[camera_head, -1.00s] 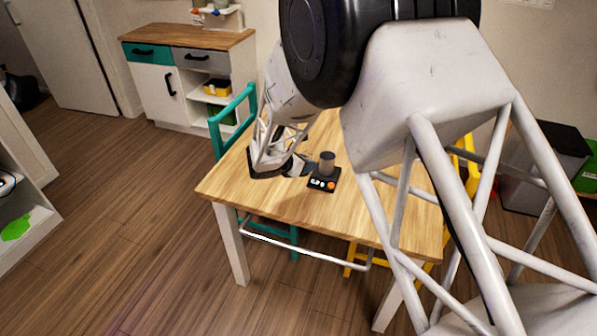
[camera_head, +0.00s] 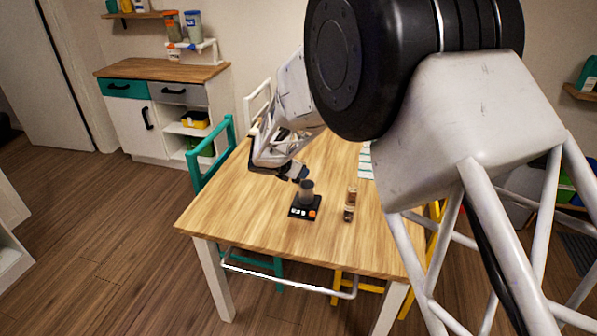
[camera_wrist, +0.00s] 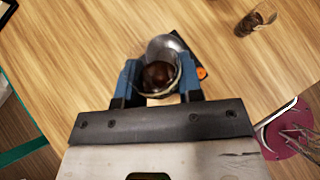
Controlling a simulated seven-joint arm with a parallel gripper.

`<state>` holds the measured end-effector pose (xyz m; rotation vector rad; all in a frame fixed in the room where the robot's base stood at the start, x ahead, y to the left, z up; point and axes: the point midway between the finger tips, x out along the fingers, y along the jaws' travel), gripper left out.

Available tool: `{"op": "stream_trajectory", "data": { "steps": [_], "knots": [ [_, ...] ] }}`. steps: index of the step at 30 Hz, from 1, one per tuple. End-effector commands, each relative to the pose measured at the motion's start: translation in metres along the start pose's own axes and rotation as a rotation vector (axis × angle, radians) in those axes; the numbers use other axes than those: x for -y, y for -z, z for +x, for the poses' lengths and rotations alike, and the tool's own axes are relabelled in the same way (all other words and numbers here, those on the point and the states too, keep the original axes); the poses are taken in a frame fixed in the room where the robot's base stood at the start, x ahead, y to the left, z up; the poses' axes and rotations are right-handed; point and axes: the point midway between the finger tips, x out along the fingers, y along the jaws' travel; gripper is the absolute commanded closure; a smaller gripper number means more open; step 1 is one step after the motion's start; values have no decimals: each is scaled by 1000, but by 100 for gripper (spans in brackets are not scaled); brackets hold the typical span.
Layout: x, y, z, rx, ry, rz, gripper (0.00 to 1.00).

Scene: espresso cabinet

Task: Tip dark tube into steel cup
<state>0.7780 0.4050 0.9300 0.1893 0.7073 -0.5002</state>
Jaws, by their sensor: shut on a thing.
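The steel cup (camera_head: 306,193) stands upright on a small black scale (camera_head: 299,212) on the wooden table. In the wrist view the grey cup (camera_wrist: 167,44) is partly hidden behind the held tube. My gripper (camera_head: 299,174) is close above and behind the cup in the head view. In the wrist view my blue fingers (camera_wrist: 159,84) are shut on the dark tube (camera_wrist: 158,75). Its round mouth shows dark brown contents inside. I cannot tell whether the tube touches the cup, and its tilt is unclear.
Small clear tubes with brown contents (camera_head: 351,195) stand right of the scale; one also shows in the wrist view (camera_wrist: 250,23). A magenta round thing (camera_wrist: 287,128) lies lower right there. The front of the table (camera_head: 240,222) is clear. A teal chair (camera_head: 203,160) stands left.

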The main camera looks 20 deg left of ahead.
Motion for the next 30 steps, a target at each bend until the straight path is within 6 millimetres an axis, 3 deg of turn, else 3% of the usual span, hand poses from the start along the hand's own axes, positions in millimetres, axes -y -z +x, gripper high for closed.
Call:
{"op": "stream_trajectory", "data": {
  "steps": [30],
  "knots": [
    [0,34,23,-188,1,-1,90]
  ]
}}
